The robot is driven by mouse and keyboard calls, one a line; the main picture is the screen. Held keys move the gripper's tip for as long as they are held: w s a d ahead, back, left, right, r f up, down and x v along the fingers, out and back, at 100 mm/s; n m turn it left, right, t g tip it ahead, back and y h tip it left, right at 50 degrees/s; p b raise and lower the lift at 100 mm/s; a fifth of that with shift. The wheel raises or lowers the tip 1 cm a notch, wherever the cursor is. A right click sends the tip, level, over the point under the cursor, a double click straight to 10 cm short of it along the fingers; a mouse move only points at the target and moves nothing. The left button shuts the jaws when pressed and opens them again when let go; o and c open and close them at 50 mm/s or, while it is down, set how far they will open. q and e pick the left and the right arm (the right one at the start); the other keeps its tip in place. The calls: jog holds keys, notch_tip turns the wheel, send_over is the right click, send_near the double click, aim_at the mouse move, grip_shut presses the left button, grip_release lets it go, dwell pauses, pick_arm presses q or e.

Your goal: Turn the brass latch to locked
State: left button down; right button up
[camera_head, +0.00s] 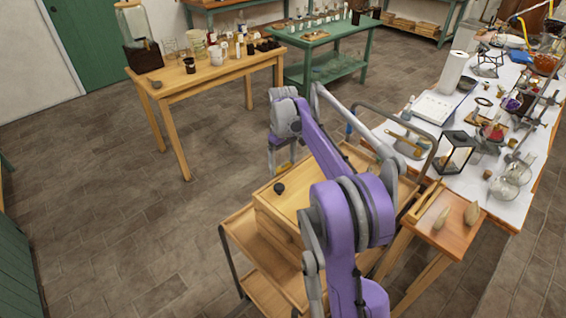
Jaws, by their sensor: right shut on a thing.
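My right arm reaches up from the bottom over a wooden trolley, then bends down at its wrist. My right gripper (283,168) is at the far left side of the wooden box (290,208) on the trolley. It is shut on a small brass-yellow piece, which I take for the latch. Its fingers partly hide this piece, and I cannot tell which way it is turned. My left gripper is not in view.
The trolley (262,287) has a lower shelf and a dark handle rail. A crowded white-topped bench (440,135) stands close on the right, with a lantern (455,152) near its edge. A wooden table (200,77) stands at the back left. The floor (110,190) on the left is clear.

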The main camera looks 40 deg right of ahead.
aim_at(283, 167)
jog(key=m, duration=0.8)
jog(key=shift+m, duration=0.3)
jog(key=m, duration=0.4)
jog(key=shift+m, duration=2.2)
jog(key=o, duration=1.1)
notch_tip(283, 167, up, 11)
jog(key=shift+f+p, duration=0.1)
jog(key=shift+p, duration=0.35)
